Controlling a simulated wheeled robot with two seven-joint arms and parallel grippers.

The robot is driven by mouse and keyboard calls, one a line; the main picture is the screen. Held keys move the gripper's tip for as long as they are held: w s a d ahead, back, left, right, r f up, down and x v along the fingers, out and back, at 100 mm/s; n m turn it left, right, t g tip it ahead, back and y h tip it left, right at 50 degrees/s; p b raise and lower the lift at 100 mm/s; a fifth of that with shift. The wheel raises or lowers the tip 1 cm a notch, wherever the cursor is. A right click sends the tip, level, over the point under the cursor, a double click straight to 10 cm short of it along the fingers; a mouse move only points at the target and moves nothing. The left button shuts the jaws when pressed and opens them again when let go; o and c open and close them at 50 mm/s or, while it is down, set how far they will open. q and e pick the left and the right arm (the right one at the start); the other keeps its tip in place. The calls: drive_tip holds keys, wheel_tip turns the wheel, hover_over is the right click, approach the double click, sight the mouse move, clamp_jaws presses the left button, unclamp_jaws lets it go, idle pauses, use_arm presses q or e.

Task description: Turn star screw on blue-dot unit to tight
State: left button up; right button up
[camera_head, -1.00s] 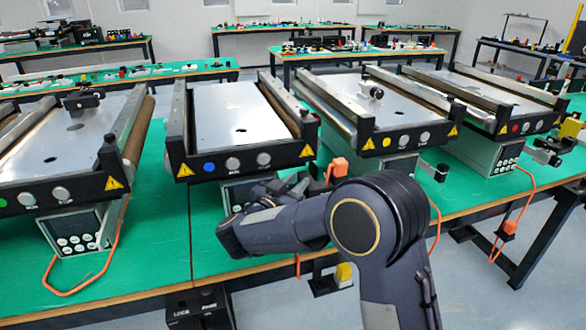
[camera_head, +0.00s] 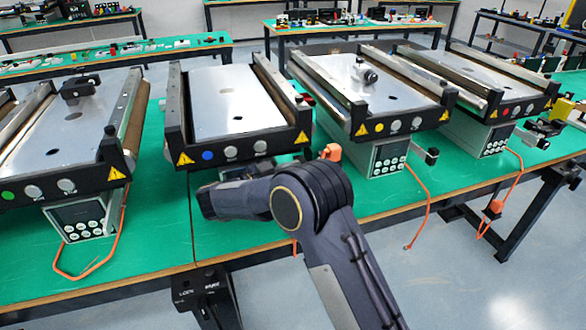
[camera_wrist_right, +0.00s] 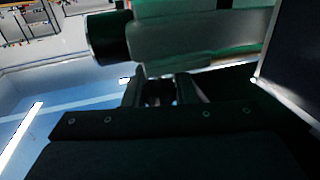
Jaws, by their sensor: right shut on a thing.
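The blue-dot unit (camera_head: 222,102) stands in the middle of the head view, with a blue dot (camera_head: 207,155) on its black front rail. My right arm reaches in from the lower right and covers most of the control box under that rail. My right gripper is hidden in the head view. In the right wrist view my right gripper (camera_wrist_right: 160,91) is shut on a small dark thing between its fingers, at the place of the star screw; its shape is too dark to make out. A dark cylinder lies across the top of that view. My left gripper is not in view.
A green-dot unit (camera_head: 60,125) stands to the left, a yellow-dot unit (camera_head: 350,85) to the right, and a red-dot unit (camera_head: 470,75) beyond it. An orange part (camera_head: 331,152) stands close behind my arm.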

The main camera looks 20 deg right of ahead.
drive_tip(key=o, duration=1)
drive_tip(key=v, duration=0.7)
drive_tip(key=shift+s+a, duration=0.15)
drive_tip(key=shift+a, duration=0.2)
